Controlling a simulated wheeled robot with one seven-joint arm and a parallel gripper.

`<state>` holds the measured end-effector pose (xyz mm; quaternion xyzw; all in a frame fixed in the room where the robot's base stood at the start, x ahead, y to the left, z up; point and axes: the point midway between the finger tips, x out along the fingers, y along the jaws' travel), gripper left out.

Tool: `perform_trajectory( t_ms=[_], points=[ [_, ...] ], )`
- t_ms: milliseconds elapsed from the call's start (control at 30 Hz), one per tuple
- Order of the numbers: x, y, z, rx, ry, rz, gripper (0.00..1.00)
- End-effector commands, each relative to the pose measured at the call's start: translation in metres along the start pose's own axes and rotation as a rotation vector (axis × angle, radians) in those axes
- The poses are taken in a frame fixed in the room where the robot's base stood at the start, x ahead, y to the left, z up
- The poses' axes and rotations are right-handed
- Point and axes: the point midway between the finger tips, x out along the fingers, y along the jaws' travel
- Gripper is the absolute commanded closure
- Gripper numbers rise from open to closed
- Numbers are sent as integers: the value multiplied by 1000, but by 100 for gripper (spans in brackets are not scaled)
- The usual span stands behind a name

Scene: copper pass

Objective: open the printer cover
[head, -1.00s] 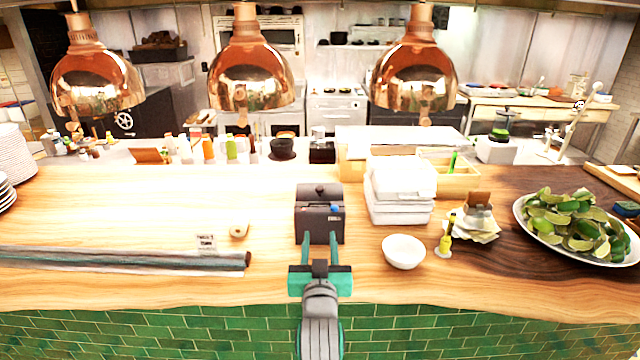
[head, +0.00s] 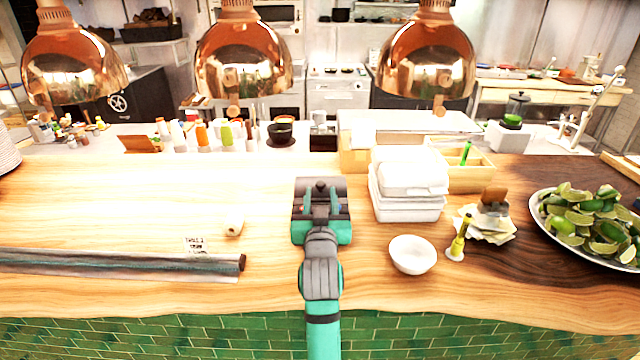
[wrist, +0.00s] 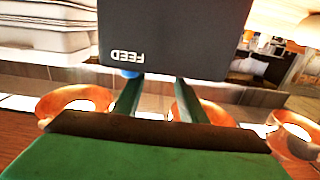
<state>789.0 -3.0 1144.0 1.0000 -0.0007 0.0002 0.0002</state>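The printer (head: 334,184) is a small dark grey box on the wooden counter, left of the white boxes. My gripper (head: 320,208) is over its near side and hides much of it. In the wrist view, the printer's dark panel (wrist: 170,30) hangs at the top with "FEED" lettering upside down. A blue button (wrist: 130,73) shows at its edge. My gripper's two green fingers (wrist: 158,92) are apart with nothing visible between them. Their tips reach the panel's edge; I cannot tell whether they touch. The cover looks shut in the head view, but it is partly hidden.
White stacked boxes (head: 408,190) stand close to the printer's right. A white bowl (head: 413,254) and yellow bottle (head: 457,246) are nearer. A paper roll (head: 234,225) and dark wrapped roll (head: 120,263) lie left. Copper lamps (head: 243,70) hang above the far side.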

Motion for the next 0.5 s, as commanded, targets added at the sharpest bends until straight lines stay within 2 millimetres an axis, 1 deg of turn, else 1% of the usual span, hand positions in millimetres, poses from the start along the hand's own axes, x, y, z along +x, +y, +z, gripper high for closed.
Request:
perform_trajectory(
  t_ms=[33, 200, 333, 500],
  points=[
    [10, 0, 0, 0, -1, 0, 62],
    [37, 0, 0, 0, -1, 1, 62],
    [51, 0, 0, 1, 0, 0, 62],
    [59, 0, 0, 1, -1, 0, 62]
  ],
)
